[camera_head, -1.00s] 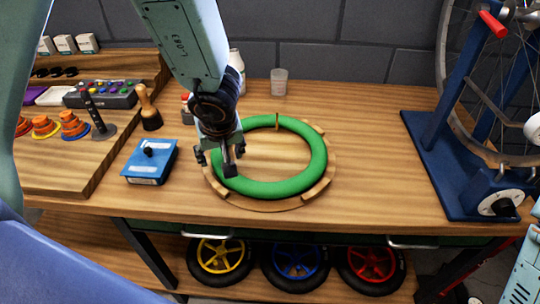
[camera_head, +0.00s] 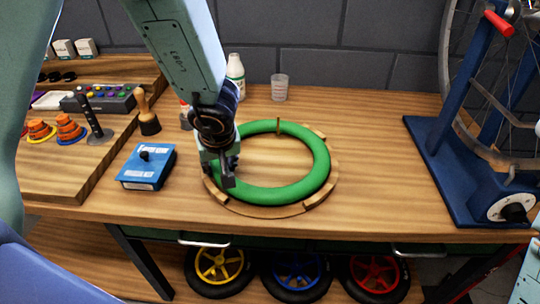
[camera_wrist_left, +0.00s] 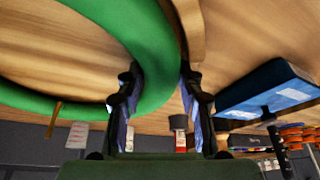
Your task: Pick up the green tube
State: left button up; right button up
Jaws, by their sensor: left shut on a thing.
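The green tube (camera_head: 320,150) is a thick ring lying flat on a round wooden holder (camera_head: 334,170) with raised blocks and a small upright peg on the bench. My left gripper (camera_head: 222,178) is at the tube's left side, pointing down, and is shut on it. In the left wrist view the green tube (camera_wrist_left: 150,45) runs between the two dark fingers (camera_wrist_left: 160,95). The fingers hide part of the tube's left side. The tube still appears to rest on the holder. My right gripper is not in view.
A blue box (camera_head: 147,166) with a black knob lies left of the holder. A wooden-handled tool (camera_head: 147,112), a white bottle (camera_head: 236,75) and a clear cup (camera_head: 279,88) stand behind. A blue wheel stand (camera_head: 450,170) is at the right. Bench between holder and stand is clear.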

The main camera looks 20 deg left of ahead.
pick_arm(q)
jog(key=shift+a, duration=0.1)
jog(key=c, duration=0.5)
jog(key=shift+r, duration=0.1)
